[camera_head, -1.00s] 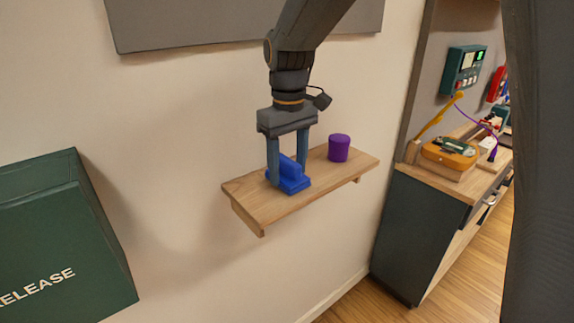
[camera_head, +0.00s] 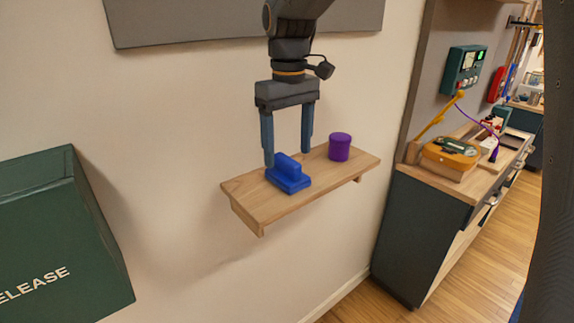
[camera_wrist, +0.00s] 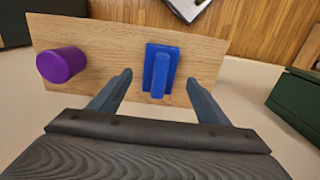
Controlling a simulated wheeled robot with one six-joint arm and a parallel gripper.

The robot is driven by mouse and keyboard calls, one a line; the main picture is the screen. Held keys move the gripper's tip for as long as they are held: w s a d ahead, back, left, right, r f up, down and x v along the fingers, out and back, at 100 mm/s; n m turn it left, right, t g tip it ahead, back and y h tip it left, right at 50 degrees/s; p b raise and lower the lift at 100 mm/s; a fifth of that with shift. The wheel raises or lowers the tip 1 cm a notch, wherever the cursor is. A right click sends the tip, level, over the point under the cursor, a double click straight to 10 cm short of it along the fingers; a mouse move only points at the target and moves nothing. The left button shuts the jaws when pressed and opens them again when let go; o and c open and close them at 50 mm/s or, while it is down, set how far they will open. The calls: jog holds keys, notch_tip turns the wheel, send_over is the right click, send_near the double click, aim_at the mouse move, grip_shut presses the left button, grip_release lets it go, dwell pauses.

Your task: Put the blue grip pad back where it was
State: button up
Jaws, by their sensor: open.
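The blue grip pad (camera_head: 289,174), a flat base with a raised ridge, rests on a small wooden wall shelf (camera_head: 262,207). My gripper (camera_head: 288,158) is open and empty just above and behind the pad, its fingers pointing down. In the wrist view the pad (camera_wrist: 161,70) lies on the shelf (camera_wrist: 110,40) beyond and between the two spread fingertips (camera_wrist: 158,82), with no finger visibly closed on it.
A purple cylinder (camera_head: 340,147) stands on the same shelf, right of the pad. A dark green box (camera_head: 60,235) marked "RELEASE" is at the left. A counter (camera_head: 425,225) with a yellow-orange instrument (camera_head: 451,156) stands at the right. The shelf's front-left part is bare.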

aim_at(288, 159)
notch_tip(288, 159, up, 7)
jog(key=b, duration=0.1)
jog(key=shift+r, duration=0.15)
